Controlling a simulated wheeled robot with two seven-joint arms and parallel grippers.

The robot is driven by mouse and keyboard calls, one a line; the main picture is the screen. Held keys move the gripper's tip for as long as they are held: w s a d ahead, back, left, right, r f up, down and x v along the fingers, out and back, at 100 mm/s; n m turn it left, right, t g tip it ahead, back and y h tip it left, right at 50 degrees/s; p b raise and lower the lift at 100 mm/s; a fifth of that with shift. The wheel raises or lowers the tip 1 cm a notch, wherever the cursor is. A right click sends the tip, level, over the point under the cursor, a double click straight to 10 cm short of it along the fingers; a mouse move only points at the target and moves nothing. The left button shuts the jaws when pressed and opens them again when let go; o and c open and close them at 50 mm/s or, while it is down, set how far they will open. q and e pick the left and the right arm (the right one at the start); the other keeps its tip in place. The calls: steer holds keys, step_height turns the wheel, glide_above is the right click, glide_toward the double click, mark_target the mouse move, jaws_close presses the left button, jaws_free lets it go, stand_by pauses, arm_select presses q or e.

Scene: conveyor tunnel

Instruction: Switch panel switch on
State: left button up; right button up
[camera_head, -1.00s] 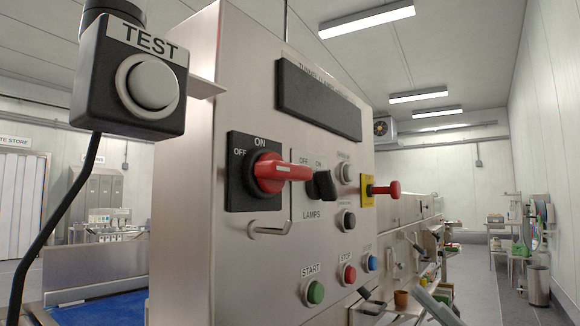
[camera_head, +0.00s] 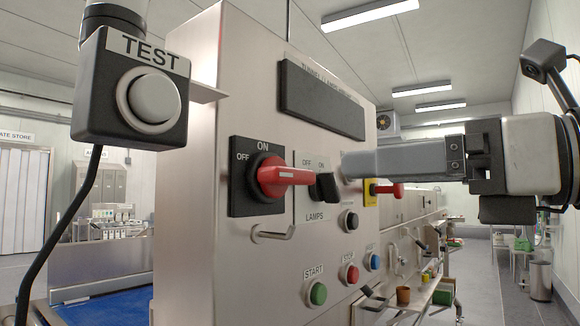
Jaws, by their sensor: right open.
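The steel control panel (camera_head: 200,180) bears a red rotary handle (camera_head: 285,175) on a black plate marked ON at top and OFF at left; its red grip points right. Right of it, a black LAMPS knob (camera_head: 326,188) sits below OFF and ON labels. My right gripper (camera_head: 350,165) reaches in from the right, its flat grey finger pointing left, its tip just right of the LAMPS knob. It is open and appears empty; one finger hides the other. It covers an upper round button and part of the yellow-backed red knob (camera_head: 385,190). My left gripper is not in view.
A TEST button box (camera_head: 130,90) hangs at the left front with a black cable. A metal hook (camera_head: 272,234) sticks out below the red handle. Green START (camera_head: 318,293), red STOP (camera_head: 351,274) and blue (camera_head: 374,261) buttons sit lower. The aisle at right is open.

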mark_target(299, 175)
steer(key=p+x, duration=0.3)
steer(key=x, duration=0.9)
steer(key=c, duration=1)
